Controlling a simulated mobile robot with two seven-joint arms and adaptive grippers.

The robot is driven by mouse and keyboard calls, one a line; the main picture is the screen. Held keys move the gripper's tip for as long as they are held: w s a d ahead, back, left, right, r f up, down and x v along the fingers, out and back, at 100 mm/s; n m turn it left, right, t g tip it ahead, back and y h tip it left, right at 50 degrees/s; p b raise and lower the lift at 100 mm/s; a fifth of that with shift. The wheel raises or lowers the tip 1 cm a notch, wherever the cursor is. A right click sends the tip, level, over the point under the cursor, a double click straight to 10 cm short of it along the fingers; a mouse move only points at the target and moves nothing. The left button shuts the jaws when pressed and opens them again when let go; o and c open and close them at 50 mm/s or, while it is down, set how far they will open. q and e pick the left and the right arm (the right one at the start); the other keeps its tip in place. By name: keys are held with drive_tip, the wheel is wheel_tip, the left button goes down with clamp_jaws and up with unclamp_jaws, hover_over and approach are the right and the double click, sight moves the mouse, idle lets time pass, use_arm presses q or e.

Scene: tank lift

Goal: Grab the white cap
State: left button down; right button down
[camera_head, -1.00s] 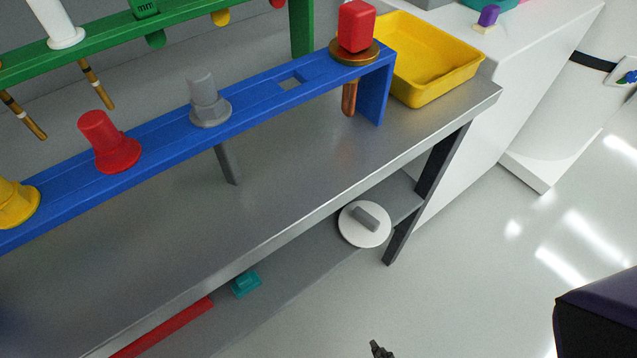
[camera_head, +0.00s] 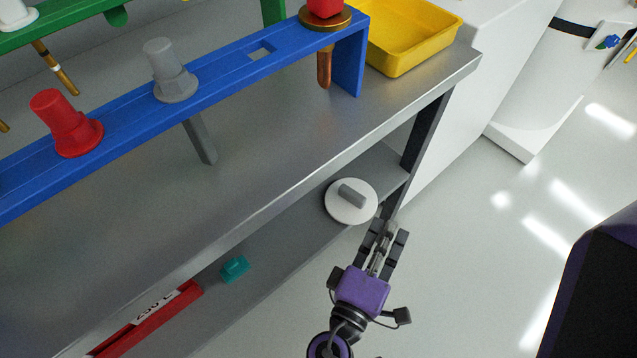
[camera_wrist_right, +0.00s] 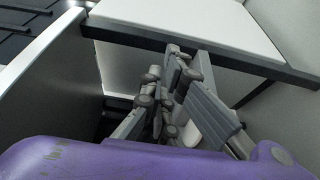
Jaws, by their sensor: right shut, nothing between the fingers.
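The white cap (camera_head: 350,201) is a round white disc with a grey bar handle on top. It lies on the lower shelf, near its right end, in the head view. My right gripper (camera_head: 389,228) is just below and right of the cap in the picture, with its fingers pointing up toward the shelf's end. The fingers are shut and empty, and look apart from the cap. They also show in the right wrist view (camera_wrist_right: 172,85), where I cannot make out the cap. My left gripper is not in view.
The grey tabletop (camera_head: 270,170) overhangs the lower shelf (camera_head: 285,240). A dark table leg (camera_head: 425,135) stands close to the cap and gripper. A teal block (camera_head: 235,269) and a red labelled box (camera_head: 150,325) are further left below. Open floor (camera_head: 470,270) lies to the right.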

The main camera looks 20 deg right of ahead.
drive_tip(key=b, duration=0.3)
hover_over(330, 203)
drive_tip(key=w+a, duration=0.2)
drive_tip(key=w, duration=0.3)
drive_tip(key=f, duration=0.1)
drive_tip(key=f+b, duration=0.1)
drive_tip(key=f, duration=0.1)
drive_tip(key=f+b, duration=0.1)
drive_tip(key=f, duration=0.1)
drive_tip(key=shift+s+f, duration=0.25)
drive_tip(key=shift+s, duration=0.05)
drive_tip(key=shift+s+d+r, duration=0.25)
drive_tip(key=shift+s, duration=0.25)
drive_tip(key=s+p, duration=0.1)
drive_tip(key=s+d, duration=0.1)
drive_tip(key=s, duration=0.1)
drive_tip(key=shift+s+d+r+p, duration=0.1)
drive_tip(key=shift+s+d+p, duration=0.1)
drive_tip(key=shift+s+p, duration=0.15)
drive_tip(key=shift+w, duration=0.1)
drive_tip(key=shift+w, duration=0.1)
